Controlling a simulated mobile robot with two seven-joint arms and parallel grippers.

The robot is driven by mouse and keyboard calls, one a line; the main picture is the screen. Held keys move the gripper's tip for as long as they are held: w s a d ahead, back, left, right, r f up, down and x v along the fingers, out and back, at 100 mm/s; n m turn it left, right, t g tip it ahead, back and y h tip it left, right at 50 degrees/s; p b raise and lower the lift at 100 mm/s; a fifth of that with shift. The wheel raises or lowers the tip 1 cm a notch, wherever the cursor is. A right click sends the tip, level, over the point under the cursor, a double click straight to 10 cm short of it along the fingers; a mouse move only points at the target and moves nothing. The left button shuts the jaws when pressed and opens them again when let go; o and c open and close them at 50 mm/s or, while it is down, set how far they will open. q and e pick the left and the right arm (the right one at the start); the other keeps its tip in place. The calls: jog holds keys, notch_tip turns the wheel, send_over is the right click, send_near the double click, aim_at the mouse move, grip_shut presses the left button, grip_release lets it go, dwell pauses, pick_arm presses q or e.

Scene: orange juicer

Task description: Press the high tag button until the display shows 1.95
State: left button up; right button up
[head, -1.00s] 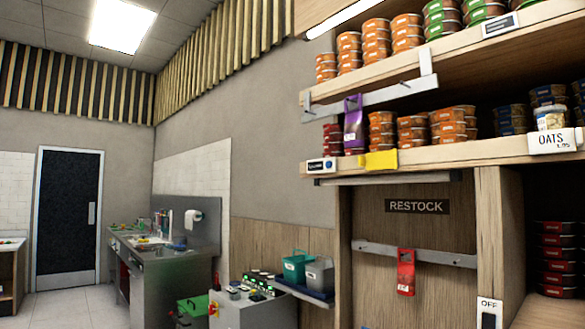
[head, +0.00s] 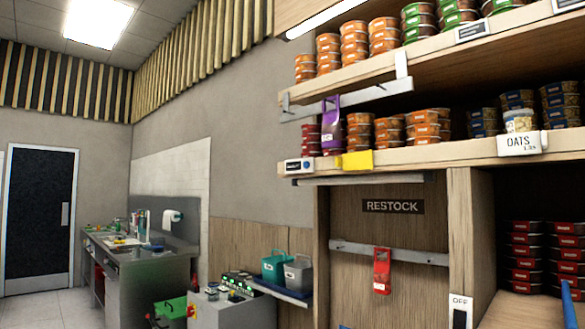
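Small tags sit on the shelf fronts at the right of the head view. A white tag (head: 299,166) with a dark display and a blue spot, perhaps its button, is at the left end of the middle shelf. A tag (head: 472,31) with a dark face is on the upper shelf's edge, and part of another shows in the top right corner. A white OATS tag (head: 522,143) has a small price under the word, too small to read surely. I cannot read the dark displays. Neither of my grippers shows.
A yellow block (head: 357,160) and purple scoop-like item (head: 331,125) are near the left tag. A metal rail (head: 345,100) crosses before the cans. A red item (head: 381,271) hangs below the RESTOCK sign (head: 393,206). A blue piece (head: 567,305) shows at lower right.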

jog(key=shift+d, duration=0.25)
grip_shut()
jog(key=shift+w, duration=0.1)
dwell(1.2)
